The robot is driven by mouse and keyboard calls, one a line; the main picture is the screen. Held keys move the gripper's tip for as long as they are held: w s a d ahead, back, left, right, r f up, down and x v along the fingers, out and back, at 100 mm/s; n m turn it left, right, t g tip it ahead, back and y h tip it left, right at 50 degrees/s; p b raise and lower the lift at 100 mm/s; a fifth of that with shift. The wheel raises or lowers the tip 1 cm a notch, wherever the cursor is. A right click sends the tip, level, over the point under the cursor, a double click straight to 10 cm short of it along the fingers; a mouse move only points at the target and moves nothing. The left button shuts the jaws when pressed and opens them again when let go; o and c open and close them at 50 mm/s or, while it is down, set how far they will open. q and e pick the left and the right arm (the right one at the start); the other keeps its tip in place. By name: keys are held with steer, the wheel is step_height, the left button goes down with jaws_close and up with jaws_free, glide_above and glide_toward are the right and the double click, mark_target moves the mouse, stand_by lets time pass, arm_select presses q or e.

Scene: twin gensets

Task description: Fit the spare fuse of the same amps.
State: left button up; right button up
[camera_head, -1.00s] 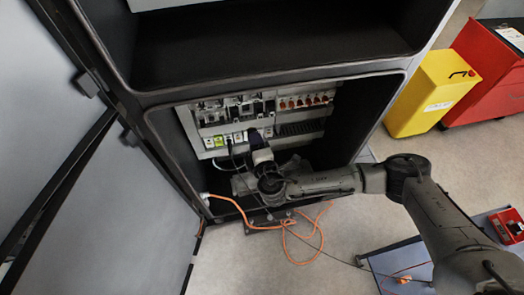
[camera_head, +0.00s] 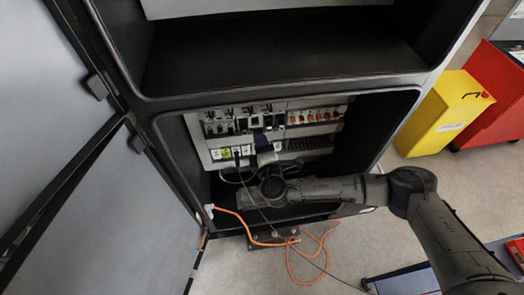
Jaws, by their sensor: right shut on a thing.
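The fuse panel (camera_head: 216,165) is at the back of the open lower cabinet bay. A row of grey and black fuse holders (camera_head: 223,128) runs along its upper left. Small white and green labelled parts (camera_head: 243,151) sit below them. My right gripper (camera_head: 261,140) is at the panel, just under the right end of the holder row. It is shut on a small part, mostly hidden by the dark fingers, so I cannot tell its rating. I cannot tell whether the part touches a holder. My left gripper is not in view.
Several red-orange parts (camera_head: 316,116) line the panel's upper right. An orange cable (camera_head: 285,240) hangs out of the bay onto the floor. The cabinet door (camera_head: 80,220) stands open at left. A yellow bin (camera_head: 444,118) and a red cabinet (camera_head: 492,95) stand at right.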

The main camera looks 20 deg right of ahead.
mark_target(258, 131)
steer(key=shift+w+d+b, duration=0.15)
steer(key=shift+w+b, duration=0.15)
steer(key=shift+w, duration=0.3)
steer(key=shift+w+d+b, duration=0.15)
steer(key=shift+w+b, duration=0.15)
steer(key=shift+w, duration=0.3)
steer(key=shift+w+d+b, duration=0.15)
steer(key=shift+w+b, duration=0.2)
steer(key=shift+w, duration=0.25)
steer(key=shift+w, duration=0.1)
steer(key=shift+w+d+b, duration=0.1)
steer(key=shift+w+b, duration=0.2)
steer(key=shift+w, duration=0.1)
stand_by(0.4)
stand_by(0.5)
steer(key=shift+w, duration=0.1)
steer(key=shift+w, duration=0.1)
stand_by(0.8)
